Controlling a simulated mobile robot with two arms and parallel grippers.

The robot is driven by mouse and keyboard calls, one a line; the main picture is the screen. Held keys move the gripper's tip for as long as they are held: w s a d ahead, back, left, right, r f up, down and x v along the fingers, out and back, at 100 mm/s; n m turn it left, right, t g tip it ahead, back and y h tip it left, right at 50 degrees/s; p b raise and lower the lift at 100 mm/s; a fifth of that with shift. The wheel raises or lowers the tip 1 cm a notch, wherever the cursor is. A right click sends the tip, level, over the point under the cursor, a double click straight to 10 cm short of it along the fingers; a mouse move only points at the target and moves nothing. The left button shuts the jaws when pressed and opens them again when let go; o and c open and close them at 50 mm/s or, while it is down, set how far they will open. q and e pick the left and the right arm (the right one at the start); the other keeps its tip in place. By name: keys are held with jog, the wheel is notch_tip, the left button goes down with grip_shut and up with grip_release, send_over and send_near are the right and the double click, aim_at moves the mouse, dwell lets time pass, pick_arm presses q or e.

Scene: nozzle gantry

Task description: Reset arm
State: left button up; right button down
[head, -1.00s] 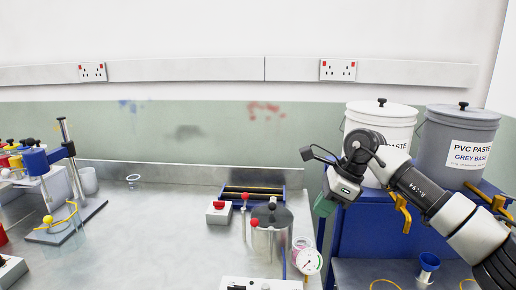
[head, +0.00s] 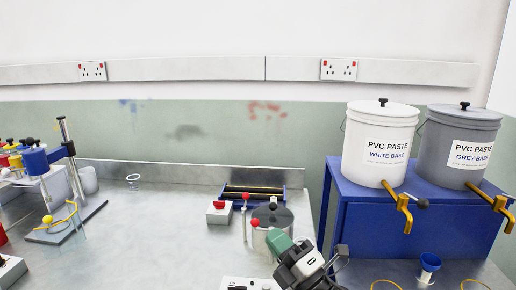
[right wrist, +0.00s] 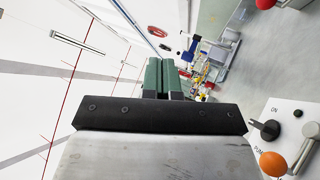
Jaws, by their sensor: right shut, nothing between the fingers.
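My right gripper (head: 290,244) shows at the bottom middle of the head view, its green fingers pointing up and left in front of the steel pot with a dark lid (head: 272,214). In the right wrist view its green fingers (right wrist: 162,76) are together with nothing between them. It hides part of the pot and the area to its right. My left gripper is not in view.
A white panel (right wrist: 290,130) with knobs lies close by in the wrist view. A red-button box (head: 219,211) stands left of the pot. Two paste buckets, white (head: 380,150) and grey (head: 455,150), stand on a blue cabinet (head: 370,225).

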jog(key=d+f+m+h, duration=0.2)
jog(key=m+h, duration=0.1)
jog(key=s+d+f+m+t+h, duration=0.1)
jog(key=d+f+m+h, duration=0.1)
jog(key=m+h, duration=0.1)
jog(key=s+d+f+m+h, duration=0.1)
jog(key=d+f+m+h, duration=0.1)
jog(key=m, duration=0.3)
jog(key=shift+d+f+t+h, duration=0.2)
jog(key=shift+f+t+h, duration=0.25)
jog(key=shift+h, duration=0.25)
jog(key=s+d+f+m+g+h, duration=0.5)
jog(key=s+d+f+m+g, duration=0.15)
jog(key=s+f+m, duration=0.35)
jog(key=s+d+f+m+g, duration=0.2)
jog(key=s+f+g, duration=0.3)
jog(key=s, duration=0.4)
jog(key=s+d+f+m+g, duration=0.2)
jog(key=s+f+g, duration=0.2)
jog(key=s, duration=0.5)
notch_tip(320, 180, down, 25)
jog(key=g, duration=0.2)
jog(key=s+d+f+p, duration=0.1)
jog(key=s+d+f, duration=0.1)
jog(key=s+f, duration=1.4)
jog(key=shift+s+d+n+g+h, duration=0.3)
jog(key=shift+s+d+n+g, duration=0.1)
jog(key=shift+s, duration=0.05)
